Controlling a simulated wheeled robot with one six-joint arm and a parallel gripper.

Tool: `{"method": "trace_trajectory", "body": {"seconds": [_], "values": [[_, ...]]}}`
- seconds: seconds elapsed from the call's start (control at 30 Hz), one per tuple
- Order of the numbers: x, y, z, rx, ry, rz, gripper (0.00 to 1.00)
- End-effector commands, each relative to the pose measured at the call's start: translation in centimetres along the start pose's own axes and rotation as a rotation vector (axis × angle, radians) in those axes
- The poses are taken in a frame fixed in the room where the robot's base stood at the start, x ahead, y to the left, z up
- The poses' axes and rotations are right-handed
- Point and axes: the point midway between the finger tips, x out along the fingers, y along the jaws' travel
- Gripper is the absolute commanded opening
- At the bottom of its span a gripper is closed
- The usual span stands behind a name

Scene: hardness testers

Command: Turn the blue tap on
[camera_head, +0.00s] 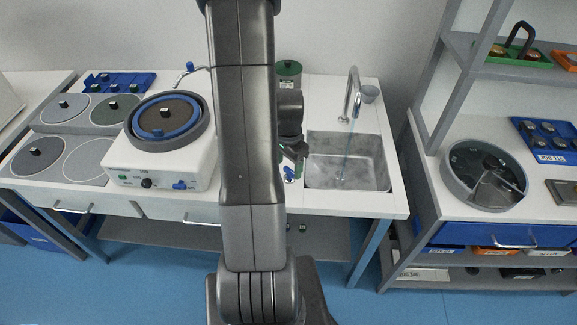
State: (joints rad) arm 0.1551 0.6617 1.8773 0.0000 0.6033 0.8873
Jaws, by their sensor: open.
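A small blue tap knob (190,66) sits on the thin curved pipe behind the round polishing machine (150,160). A larger blue knob (180,185) is on the machine's white front. A grey curved faucet (353,92) stands at the back of the metal sink (365,180). A pale blue streak below its spout looks like running water. My gripper (296,155) is low beside the sink's left edge, right of the machine and away from the blue tap. It is open; my arm partly hides it, and I cannot see clearly between its fingers.
A green-topped canister (288,70) stands behind my gripper. Small blue-and-white items (290,172) lie below it. Round discs (62,107) and a blue tray (118,82) are at left. A shelf with a round sectioned tray (484,174) stands at right.

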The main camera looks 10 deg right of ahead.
Motion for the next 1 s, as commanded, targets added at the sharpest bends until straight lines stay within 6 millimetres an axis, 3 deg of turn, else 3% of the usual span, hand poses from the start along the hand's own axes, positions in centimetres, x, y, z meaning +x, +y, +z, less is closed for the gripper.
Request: {"method": "trace_trajectory", "body": {"seconds": [0.2,0.5,0.53,0.77,1.0], "values": [[1.4,0.0,0.0,0.000,0.000,0.000,0.63],[1.6,0.0,0.0,0.000,0.001,-0.001,0.63],[1.6,0.0,0.0,0.000,0.001,-0.001,0.61],[1.6,0.0,0.0,0.000,0.001,-0.001,0.18],[1.6,0.0,0.0,-0.019,0.001,-0.001,0.18]]}}
